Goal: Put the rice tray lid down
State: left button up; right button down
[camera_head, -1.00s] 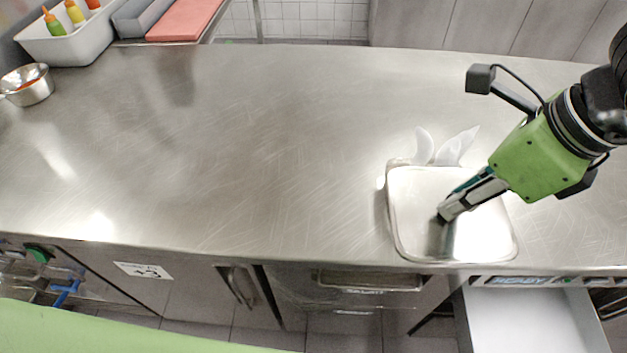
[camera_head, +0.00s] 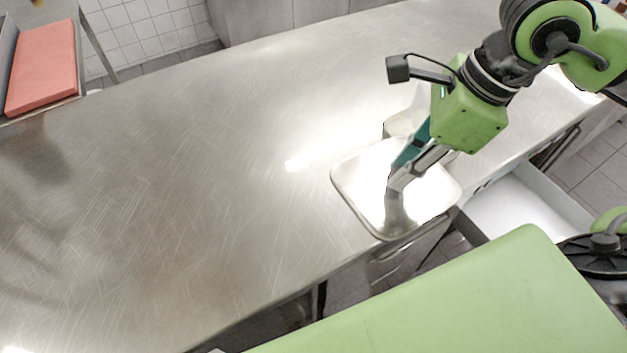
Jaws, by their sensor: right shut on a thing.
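The rice tray lid (camera_head: 362,183) is a shiny, rounded-corner metal sheet near the front edge of the counter, right of centre. My right gripper (camera_head: 400,183) points down at the lid's middle and is shut on it. The exact grip point is hidden by the fingers. I cannot tell whether the lid touches what is under it. A pale container (camera_head: 397,126) shows partly behind the lid's far edge, and its contents are hidden. My left gripper is not in view.
The steel counter (camera_head: 190,175) is bare to the left of the lid. An open white drawer (camera_head: 525,205) juts out below the counter at right. A red board (camera_head: 42,68) lies on a separate surface at upper left.

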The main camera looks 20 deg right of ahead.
jog(key=shift+w+a, duration=0.1)
jog(key=shift+a, duration=0.05)
jog(key=w+a+f+p, duration=0.1)
jog(key=w+f+p, duration=0.1)
jog(key=w+f, duration=0.1)
jog(key=w+a+f+p, duration=0.1)
jog(key=w+f+p, duration=0.1)
jog(key=w, duration=0.3)
jog(key=w+a+f+p, duration=0.1)
jog(key=w+f, duration=0.2)
jog(key=w, duration=0.1)
jog(key=shift+w+f+p, duration=0.25)
jog(key=shift+f+p, duration=0.15)
jog(key=shift+w+a+f, duration=0.1)
jog(key=shift+w+f, duration=0.15)
jog(key=shift+f, duration=0.15)
jog(key=x, duration=0.3)
jog(key=shift+d+f+p, duration=0.3)
jog(key=shift+d+p, duration=0.05)
jog(key=shift+p, duration=0.05)
